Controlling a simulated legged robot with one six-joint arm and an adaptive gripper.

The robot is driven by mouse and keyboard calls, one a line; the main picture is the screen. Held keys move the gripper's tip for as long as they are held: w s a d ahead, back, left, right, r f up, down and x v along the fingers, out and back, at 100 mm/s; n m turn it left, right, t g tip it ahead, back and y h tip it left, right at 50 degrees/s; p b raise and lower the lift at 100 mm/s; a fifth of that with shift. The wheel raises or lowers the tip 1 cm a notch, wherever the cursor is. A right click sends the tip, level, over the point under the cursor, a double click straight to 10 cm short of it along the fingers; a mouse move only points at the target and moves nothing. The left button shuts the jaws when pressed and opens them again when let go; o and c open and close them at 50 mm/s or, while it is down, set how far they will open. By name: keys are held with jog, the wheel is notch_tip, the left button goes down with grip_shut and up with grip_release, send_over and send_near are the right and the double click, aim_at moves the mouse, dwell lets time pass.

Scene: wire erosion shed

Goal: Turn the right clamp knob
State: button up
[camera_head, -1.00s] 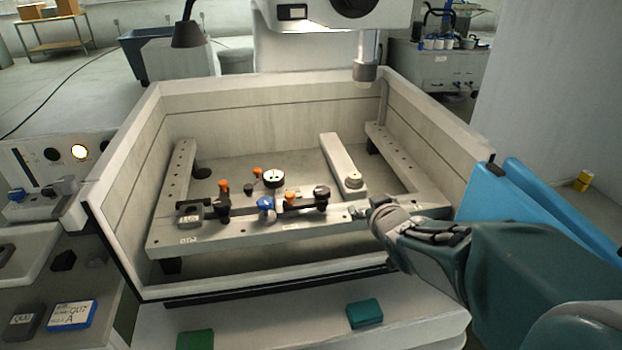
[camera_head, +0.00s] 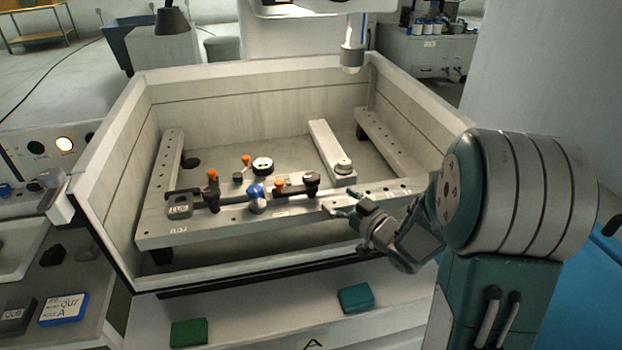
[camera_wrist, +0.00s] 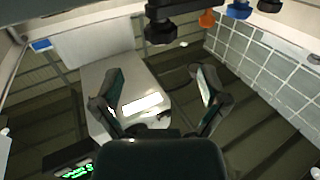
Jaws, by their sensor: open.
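The right clamp on the fixture's front bar (camera_head: 230,222) has a dark knob (camera_head: 311,180) at its right end and an orange knob (camera_head: 280,187) to the left of it. In the wrist view a dark knob (camera_wrist: 162,32) hangs in at the top, beside an orange knob (camera_wrist: 207,18). My gripper (camera_head: 342,203) is open and empty, at the right half of the front bar, right of the dark knob and apart from it. In the wrist view my gripper (camera_wrist: 157,82) has its fingers spread, with nothing between them.
A blue knob (camera_head: 256,197) stands on the bar left of the right clamp. The left clamp (camera_head: 212,192) has an orange top. A round dial (camera_head: 262,165) sits behind. Tank walls (camera_head: 115,160) surround the fixture. A nozzle (camera_head: 352,55) hangs above the back right.

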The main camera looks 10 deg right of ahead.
aim_at(318, 183)
jog(key=x, duration=0.9)
jog(key=shift+w+a, duration=0.15)
jog(key=shift+w, duration=0.05)
jog(key=c, duration=1.2)
